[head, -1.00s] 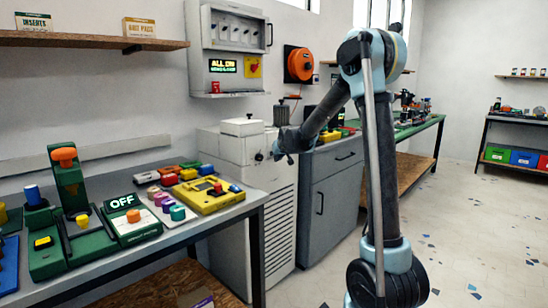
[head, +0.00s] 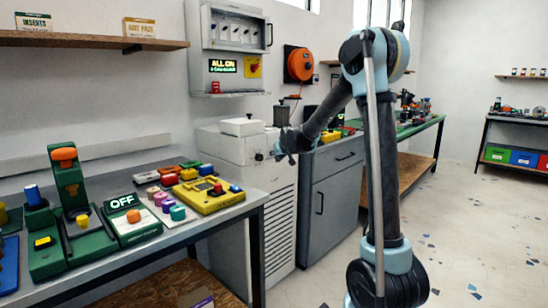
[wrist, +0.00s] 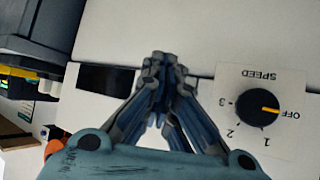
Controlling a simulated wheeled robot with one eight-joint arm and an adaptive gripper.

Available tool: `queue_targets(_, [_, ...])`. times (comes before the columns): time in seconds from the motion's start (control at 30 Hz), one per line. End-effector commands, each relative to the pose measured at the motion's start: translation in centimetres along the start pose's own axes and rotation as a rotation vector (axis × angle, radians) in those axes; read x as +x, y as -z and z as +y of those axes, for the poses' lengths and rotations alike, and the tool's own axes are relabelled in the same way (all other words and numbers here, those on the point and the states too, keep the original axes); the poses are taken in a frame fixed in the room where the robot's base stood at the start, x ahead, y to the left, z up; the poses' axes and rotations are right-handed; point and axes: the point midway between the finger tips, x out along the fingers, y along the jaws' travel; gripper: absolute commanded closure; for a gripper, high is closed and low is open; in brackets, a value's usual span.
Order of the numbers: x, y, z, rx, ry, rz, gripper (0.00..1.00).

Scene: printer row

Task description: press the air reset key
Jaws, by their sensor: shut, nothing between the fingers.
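No key in view carries a legible air reset label. The grey wall cabinet (head: 232,48) has a lit display (head: 222,66) reading ALL ON over a smaller line, and a small red part (head: 215,87) below it. My gripper (head: 278,152) is in front of the white machine (head: 240,165) by the wall. In the wrist view my gripper (wrist: 157,62) has its fingertips together, with nothing between them. They are over a pale surface, left of a black SPEED knob (wrist: 257,108) whose orange mark points at OFF. I cannot tell whether they touch the surface.
The left bench (head: 235,211) holds a green device with an OFF display (head: 122,203), a yellow control box (head: 208,194) and several coloured buttons. An orange reel (head: 299,64) hangs on the wall. A grey cabinet (head: 335,195) stands right of the white machine. Floor at right is clear.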

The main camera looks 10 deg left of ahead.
Motion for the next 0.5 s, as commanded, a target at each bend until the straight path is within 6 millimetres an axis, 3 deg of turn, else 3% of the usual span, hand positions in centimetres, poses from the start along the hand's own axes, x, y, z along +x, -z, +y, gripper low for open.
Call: queue_targets(0.5, [-0.49,-0.35,0.38,0.001,-0.001,0.0,1.0])
